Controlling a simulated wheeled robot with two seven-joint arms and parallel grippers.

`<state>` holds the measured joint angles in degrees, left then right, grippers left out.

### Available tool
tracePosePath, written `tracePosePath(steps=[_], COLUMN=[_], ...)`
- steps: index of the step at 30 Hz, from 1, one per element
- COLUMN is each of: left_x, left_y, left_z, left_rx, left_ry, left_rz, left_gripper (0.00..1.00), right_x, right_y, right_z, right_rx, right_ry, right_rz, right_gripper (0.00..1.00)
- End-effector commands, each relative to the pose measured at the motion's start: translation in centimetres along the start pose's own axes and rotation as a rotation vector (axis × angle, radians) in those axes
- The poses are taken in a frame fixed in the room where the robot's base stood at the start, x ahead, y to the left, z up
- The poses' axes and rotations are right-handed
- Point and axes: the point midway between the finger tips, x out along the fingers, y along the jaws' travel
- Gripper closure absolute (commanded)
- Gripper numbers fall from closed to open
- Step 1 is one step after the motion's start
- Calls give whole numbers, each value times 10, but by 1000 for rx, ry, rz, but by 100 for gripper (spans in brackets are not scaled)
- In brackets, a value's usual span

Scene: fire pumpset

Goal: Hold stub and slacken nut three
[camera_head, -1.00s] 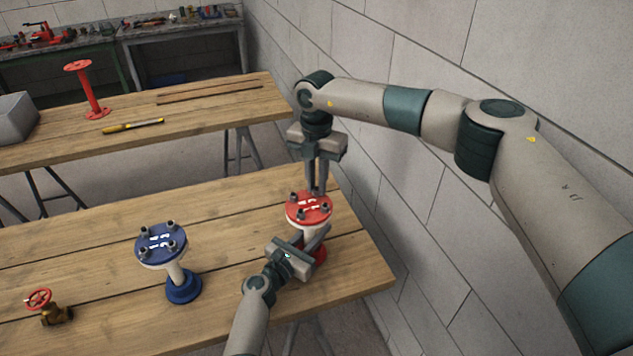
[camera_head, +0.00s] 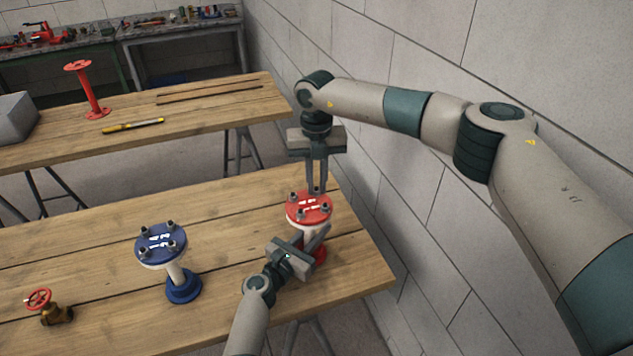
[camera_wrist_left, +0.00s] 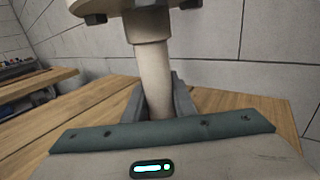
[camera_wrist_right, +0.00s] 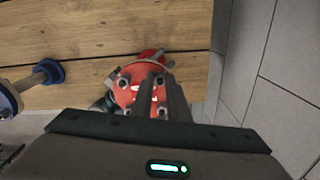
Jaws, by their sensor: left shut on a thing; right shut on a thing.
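The red-topped stub (camera_head: 309,208) stands upright near the right end of the front table, with several nuts on its round red flange. My left gripper (camera_head: 314,241) is shut on the stub's pale pipe below the flange. The left wrist view shows the pipe (camera_wrist_left: 153,75) between the fingers. My right gripper (camera_head: 317,190) points straight down and is shut on a nut at the flange's far side. The fingers mostly hide that nut. The right wrist view shows the red flange (camera_wrist_right: 127,97) and other nuts beside the fingers.
A blue-topped stub (camera_head: 160,243) stands to the left on the front table (camera_head: 100,245). A brass valve with a red handwheel (camera_head: 40,300) is at its left. The block wall (camera_head: 420,170) is close on the right. The back table holds a red stand (camera_head: 90,90) and yellow tool (camera_head: 133,126).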

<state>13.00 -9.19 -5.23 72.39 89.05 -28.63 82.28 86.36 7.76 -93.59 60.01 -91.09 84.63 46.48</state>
Motion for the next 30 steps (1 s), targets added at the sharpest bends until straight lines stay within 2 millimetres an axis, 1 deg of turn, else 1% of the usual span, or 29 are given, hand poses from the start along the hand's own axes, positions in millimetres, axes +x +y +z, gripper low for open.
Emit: tracePosePath(steps=[30], left_x=[-1], left_y=[1], left_z=[-2], left_rx=[-1], left_ry=[3], left_rz=[3], left_gripper=[100], right_x=[-1], right_y=[0], right_z=[0], right_rx=[-966], right_ry=[2], right_rz=[0], right_gripper=[100])
